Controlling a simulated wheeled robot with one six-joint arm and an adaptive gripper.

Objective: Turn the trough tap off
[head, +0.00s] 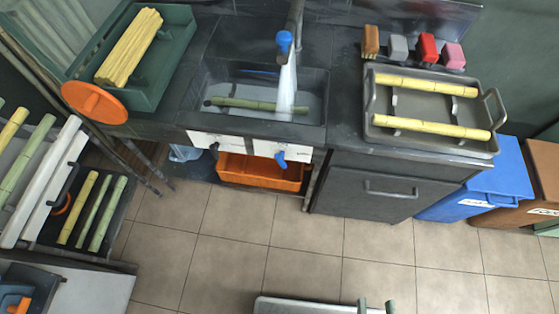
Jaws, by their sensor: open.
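The trough tap (284,42) has a blue head on a grey upright pipe at the back of the sink. A white stream of water (287,88) runs down from it into the trough (318,110). The trough holds water, a green cane (255,105) lying across it and a small blue item at its back edge. A second blue handle (281,158) sits on the white front panel below the trough. My gripper is not in view.
A tray (492,105) with two yellow canes stands right of the sink, with several coloured blocks behind it. A green crate (178,70) of yellow canes and an orange disc (94,102) are left. An orange bin (262,172) sits underneath. The tiled floor in front is mostly clear.

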